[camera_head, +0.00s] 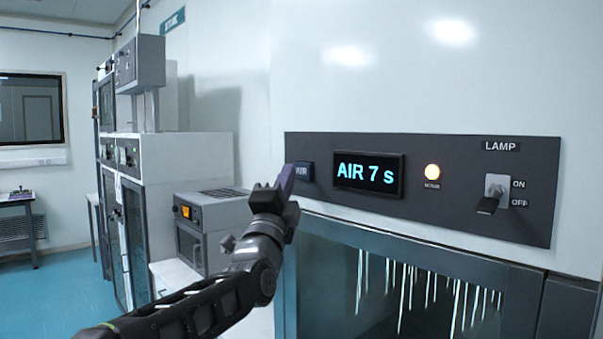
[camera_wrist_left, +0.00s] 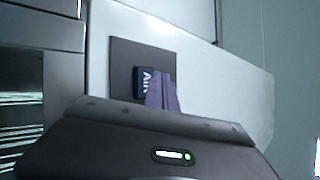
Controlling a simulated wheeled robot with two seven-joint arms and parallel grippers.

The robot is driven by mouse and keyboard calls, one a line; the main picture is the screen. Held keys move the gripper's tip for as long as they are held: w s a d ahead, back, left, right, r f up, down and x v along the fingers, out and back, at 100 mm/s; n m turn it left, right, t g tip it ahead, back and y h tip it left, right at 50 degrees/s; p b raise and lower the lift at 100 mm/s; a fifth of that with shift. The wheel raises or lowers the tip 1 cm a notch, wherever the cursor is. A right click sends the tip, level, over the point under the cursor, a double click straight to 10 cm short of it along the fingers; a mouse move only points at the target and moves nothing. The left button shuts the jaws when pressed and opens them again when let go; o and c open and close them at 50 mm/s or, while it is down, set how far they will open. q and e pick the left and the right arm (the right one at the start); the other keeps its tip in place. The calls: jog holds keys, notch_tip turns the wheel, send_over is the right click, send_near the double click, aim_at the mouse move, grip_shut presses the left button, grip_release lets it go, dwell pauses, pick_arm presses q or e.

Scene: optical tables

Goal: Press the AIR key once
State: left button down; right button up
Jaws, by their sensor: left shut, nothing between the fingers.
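The display (camera_head: 368,175) reads "AIR 7 s". My left gripper (camera_head: 287,178) is shut and empty, its purple fingertips in front of the key's left part. In the left wrist view the fingertips (camera_wrist_left: 161,90) overlap one side of the AIR key (camera_wrist_left: 142,80); I cannot tell whether they touch it. My right gripper is not in view.
A lit round indicator (camera_head: 432,172) and a LAMP switch (camera_head: 493,194) are to the right on the panel. Below is a glass front (camera_head: 400,285). A grey oven-like unit (camera_head: 208,228) and tall cabinets (camera_head: 180,170) stand at left.

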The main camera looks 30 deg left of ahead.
pick_arm(q)
jog(key=s+b, duration=0.1)
jog(key=s, duration=0.1)
jog(key=s+a+b, duration=0.1)
jog(key=s+b, duration=0.1)
jog(key=shift+s+a, duration=0.2)
jog(key=shift+s, duration=0.15)
dwell(0.7)
